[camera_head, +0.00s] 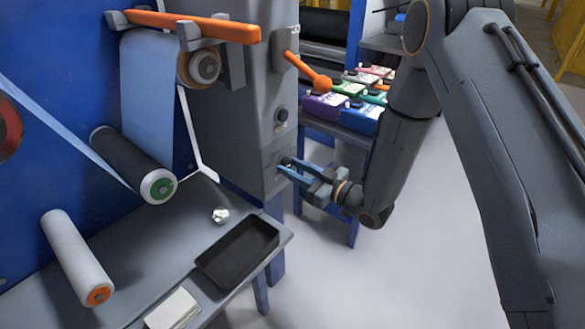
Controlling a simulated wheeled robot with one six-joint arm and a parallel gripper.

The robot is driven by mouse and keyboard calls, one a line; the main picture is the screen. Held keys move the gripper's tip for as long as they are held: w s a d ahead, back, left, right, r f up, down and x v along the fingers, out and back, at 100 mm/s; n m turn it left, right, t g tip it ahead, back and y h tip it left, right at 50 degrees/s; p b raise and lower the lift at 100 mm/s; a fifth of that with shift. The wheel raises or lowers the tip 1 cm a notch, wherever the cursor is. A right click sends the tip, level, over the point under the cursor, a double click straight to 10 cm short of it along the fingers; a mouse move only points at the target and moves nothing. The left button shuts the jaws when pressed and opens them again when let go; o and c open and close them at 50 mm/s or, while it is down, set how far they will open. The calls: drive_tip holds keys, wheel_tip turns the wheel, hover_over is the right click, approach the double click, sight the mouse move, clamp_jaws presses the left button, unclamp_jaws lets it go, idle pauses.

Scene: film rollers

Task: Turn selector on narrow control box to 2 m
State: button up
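The narrow grey control box (230,125) stands upright at the centre, beside the blue machine panel. A dark round knob (281,116) sits on its right-hand face, below an orange-handled lever (308,70). My gripper (284,167) comes in from the right with its blue fingers at the lower part of that face, below the dark knob. The fingertips are at or very near a small light plate there. Whether they touch or hold a selector is hidden, and the markings are too small to read.
Several coloured boxes (365,92) stand on a blue-framed stand behind my gripper. A grey table (150,250) at lower left bears a black tray (238,252), a white pad (173,310) and a crumpled piece (220,215). Rollers (133,165) project from the blue panel. Floor at lower right is clear.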

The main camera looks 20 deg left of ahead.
drive_tip(key=shift+m, duration=0.3)
drive_tip(key=m+p, duration=0.1)
drive_tip(key=m, duration=0.3)
drive_tip(key=shift+s, duration=0.15)
drive_tip(key=m+p, duration=0.1)
drive_tip(key=m, duration=0.3)
drive_tip(key=shift+r+m, duration=0.1)
drive_tip(key=shift+m, duration=0.3)
drive_tip(key=m+p, duration=0.1)
drive_tip(key=m, duration=0.3)
drive_tip(key=shift+s, duration=0.1)
drive_tip(key=shift+m+p, duration=0.45)
drive_tip(key=shift+m, duration=1.75)
drive_tip(key=o, duration=1)
drive_tip(key=shift+r, duration=0.1)
drive_tip(key=shift+o, duration=0.2)
